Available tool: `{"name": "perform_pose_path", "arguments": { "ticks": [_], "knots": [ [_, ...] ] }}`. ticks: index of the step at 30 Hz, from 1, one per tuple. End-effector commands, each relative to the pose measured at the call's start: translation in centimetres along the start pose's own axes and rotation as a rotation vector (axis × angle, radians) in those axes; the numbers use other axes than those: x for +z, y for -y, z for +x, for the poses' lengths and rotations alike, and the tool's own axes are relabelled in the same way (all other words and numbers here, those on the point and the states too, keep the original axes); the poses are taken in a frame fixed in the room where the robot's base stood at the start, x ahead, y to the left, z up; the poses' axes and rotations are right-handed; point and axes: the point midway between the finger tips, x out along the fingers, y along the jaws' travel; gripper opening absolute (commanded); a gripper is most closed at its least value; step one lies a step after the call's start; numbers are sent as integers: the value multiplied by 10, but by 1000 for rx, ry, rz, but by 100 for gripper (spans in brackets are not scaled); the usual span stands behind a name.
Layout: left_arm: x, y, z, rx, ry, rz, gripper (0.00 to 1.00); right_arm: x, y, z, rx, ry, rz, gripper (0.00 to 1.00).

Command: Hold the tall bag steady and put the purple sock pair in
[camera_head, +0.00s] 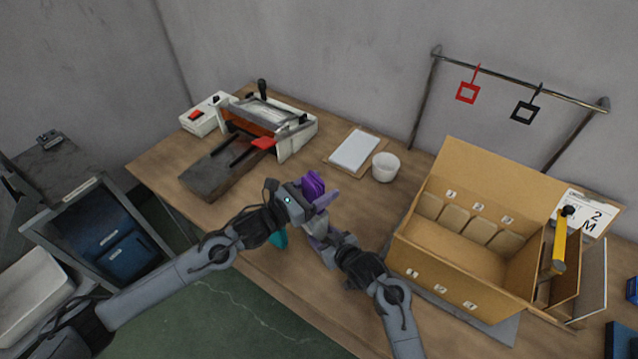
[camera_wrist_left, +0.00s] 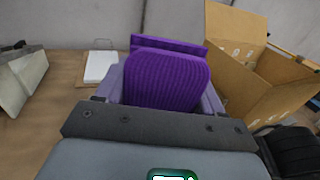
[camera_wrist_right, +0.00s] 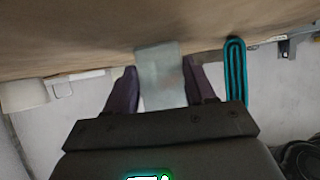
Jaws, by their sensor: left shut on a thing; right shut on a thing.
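The purple sock pair (camera_head: 313,186) is folded and ribbed. My left gripper (camera_head: 318,198) is shut on it above the table, and it fills the middle of the left wrist view (camera_wrist_left: 168,80). My right gripper (camera_head: 322,236) is lower, just below the left one. In the right wrist view its fingers are shut on a pale, translucent strip (camera_wrist_right: 163,75), which looks like part of the tall bag. The bag's opening and most of its body are hidden by the grippers in the head view. I cannot tell whether the socks touch the bag.
A teal folded item (camera_wrist_right: 237,70) is beside the right gripper. An open cardboard box (camera_head: 455,268) with numbered slots stands to the right. A white cup (camera_head: 385,167), white pad (camera_head: 354,149) and press (camera_head: 270,120) are behind. A rail (camera_head: 500,78) holds red and black tags.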

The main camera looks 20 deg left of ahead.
Motion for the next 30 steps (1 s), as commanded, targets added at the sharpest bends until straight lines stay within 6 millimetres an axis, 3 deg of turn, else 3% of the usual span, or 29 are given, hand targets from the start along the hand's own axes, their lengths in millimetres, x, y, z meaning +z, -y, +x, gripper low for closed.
{"name": "perform_pose_path", "arguments": {
  "ticks": [30],
  "knots": [
    [-48, 0, 0, 0, 0, 0, 37, 0, 0, 0, 0, 0, 0, 37]
  ]
}}
